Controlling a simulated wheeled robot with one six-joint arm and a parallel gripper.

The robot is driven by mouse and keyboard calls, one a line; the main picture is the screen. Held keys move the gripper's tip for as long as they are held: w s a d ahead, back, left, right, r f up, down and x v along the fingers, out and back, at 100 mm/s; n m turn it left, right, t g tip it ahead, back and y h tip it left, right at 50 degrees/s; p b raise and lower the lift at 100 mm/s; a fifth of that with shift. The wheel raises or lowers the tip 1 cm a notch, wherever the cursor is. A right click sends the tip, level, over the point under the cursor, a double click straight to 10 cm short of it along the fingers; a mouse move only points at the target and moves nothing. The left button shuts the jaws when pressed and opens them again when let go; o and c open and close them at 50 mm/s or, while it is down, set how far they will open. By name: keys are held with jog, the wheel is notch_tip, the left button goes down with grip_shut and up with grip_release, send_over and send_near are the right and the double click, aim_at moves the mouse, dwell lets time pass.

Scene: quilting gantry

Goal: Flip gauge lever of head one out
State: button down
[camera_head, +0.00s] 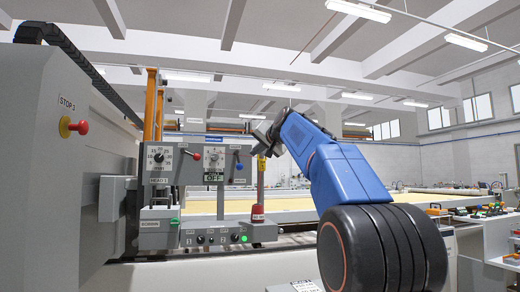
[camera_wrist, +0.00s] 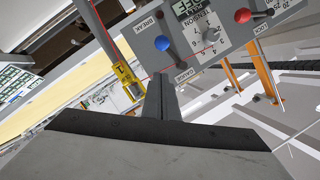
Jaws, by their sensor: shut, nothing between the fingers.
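The sewing head's grey control panel (camera_head: 214,170) stands left of my arm. It carries a blue-knobbed lever (camera_head: 239,166) and a red-knobbed lever (camera_head: 196,156). A yellow piece (camera_head: 261,163) hangs at the panel's right edge. In the wrist view this yellow piece (camera_wrist: 126,78) bears a "1" and sits close to the GAUGE lettering; it may be the gauge lever, but I cannot tell surely. My gripper (camera_head: 262,140) is shut and empty, just above the yellow piece. In the wrist view my fingertips (camera_wrist: 162,80) show beside it; contact is unclear. The blue knob (camera_wrist: 162,43) is beyond them.
A red cylinder (camera_head: 258,213) stands below the yellow piece. A lower button box (camera_head: 222,235) with a green light juts out. The large grey housing (camera_head: 60,150) with a red stop button (camera_head: 79,127) fills the left. A pale quilting bed (camera_head: 290,205) extends behind.

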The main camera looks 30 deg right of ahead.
aim_at(240, 165)
jog(key=w+a+f, duration=0.1)
jog(key=w+f, duration=0.2)
jog(key=w, duration=0.2)
jog(key=shift+a+f, duration=0.2)
jog(key=shift+a, duration=0.05)
jog(key=shift+w, duration=0.1)
jog(key=shift+w+a+f+m+y, duration=0.25)
jog(key=shift+a+f+m+y, duration=0.05)
jog(key=shift+a+f+m, duration=0.2)
jog(key=shift+a+f, duration=0.1)
jog(key=shift+w, duration=0.1)
